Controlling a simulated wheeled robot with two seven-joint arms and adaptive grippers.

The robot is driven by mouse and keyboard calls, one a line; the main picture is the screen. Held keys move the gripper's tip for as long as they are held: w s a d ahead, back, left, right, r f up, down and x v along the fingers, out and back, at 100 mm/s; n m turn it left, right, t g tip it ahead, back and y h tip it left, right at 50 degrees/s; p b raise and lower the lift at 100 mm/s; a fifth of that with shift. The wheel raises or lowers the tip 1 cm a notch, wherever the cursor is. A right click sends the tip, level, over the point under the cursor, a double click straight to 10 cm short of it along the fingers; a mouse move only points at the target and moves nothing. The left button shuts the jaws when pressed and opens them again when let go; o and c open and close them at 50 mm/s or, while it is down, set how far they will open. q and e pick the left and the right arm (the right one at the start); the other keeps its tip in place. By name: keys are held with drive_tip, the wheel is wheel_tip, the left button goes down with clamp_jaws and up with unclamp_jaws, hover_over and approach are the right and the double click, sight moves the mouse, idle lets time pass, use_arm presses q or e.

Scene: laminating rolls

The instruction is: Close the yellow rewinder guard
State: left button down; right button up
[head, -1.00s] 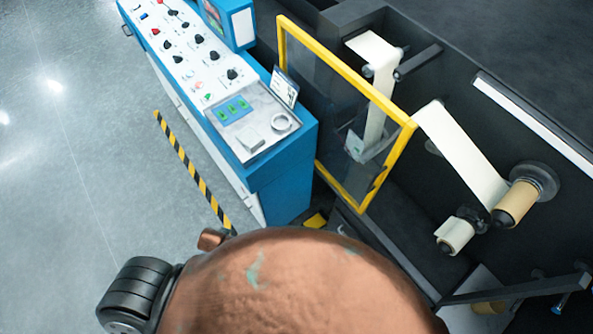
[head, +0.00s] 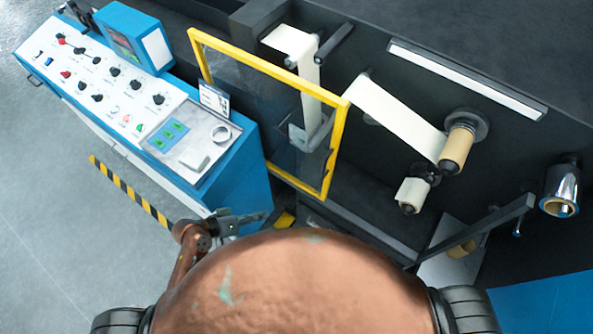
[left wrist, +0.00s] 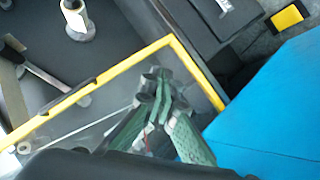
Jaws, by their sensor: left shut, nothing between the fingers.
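The yellow guard (head: 339,140) is a yellow frame around a clear panel, standing upright between the blue console and the dark machine. A dark handle (head: 328,162) sits on its right edge. Whether the guard touches the machine face cannot be told. My left gripper (head: 258,216) is shut and empty, low beside the console's near end and below the guard's lower edge. In the left wrist view, its fingers (left wrist: 156,90) appear in front of the clear panel, inside the corner of the yellow frame (left wrist: 128,66). Contact with the panel cannot be told. My right gripper is out of view.
The blue console (head: 236,185) with knobs stands left of the guard. A cream web (head: 400,117) runs to a brown roll (head: 457,147), with a smaller roll (head: 411,193) below. A dark bar (head: 480,225) juts out at right. Striped floor tape (head: 130,190) lies beside the console.

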use_arm(q)
drive_tip(key=w+d+r+n+h, duration=0.6)
drive_tip(key=w+d+r+h, duration=0.1)
drive_tip(key=d+r, duration=0.25)
drive_tip(key=w+p+x, duration=0.1)
drive_tip(key=p+x, duration=0.1)
drive_tip(key=x, duration=0.7)
drive_tip(key=shift+r+t+p, duration=0.4)
